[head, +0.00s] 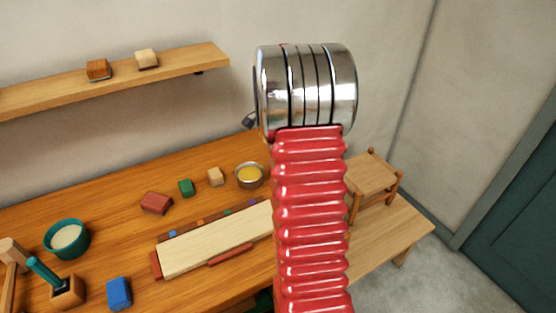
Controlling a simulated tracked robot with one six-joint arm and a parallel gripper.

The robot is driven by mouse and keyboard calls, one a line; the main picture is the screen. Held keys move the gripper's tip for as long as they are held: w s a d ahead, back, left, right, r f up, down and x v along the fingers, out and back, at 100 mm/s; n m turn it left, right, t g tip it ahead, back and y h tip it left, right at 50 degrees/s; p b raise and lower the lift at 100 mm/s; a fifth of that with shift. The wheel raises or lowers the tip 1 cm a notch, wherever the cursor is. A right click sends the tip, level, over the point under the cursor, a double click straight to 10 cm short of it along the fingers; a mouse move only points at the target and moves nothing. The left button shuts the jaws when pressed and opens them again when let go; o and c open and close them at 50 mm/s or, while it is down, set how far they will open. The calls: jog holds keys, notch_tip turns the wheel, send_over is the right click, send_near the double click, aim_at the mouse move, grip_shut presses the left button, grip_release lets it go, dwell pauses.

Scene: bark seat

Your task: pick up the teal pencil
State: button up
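A thick teal stick (44,270), the only pencil-like teal thing I see, leans to the left out of a small wooden block holder (68,292) at the lower left of the bench. Its lower end is hidden in the holder. My red ribbed arm rises right of centre and ends in a shiny metal wrist. A small dark grey piece, likely part of my gripper (249,121), shows at the wrist's lower left, above the bench's back edge. The rest of the gripper is hidden behind the wrist. It is far to the right of the teal stick.
A teal bowl (67,239), a blue block (119,293) and a wooden mallet-like tool (14,252) stand near the holder. A pale board (210,245), small blocks and a yellow-filled bowl (250,175) lie rightward. A shelf (120,82) hangs above; a stool (370,176) stands right.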

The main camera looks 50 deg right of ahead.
jog(key=shift+c, duration=0.5)
grip_shut()
notch_tip(320, 180, up, 10)
jog(key=shift+r, duration=0.1)
dwell(0.6)
dwell(0.5)
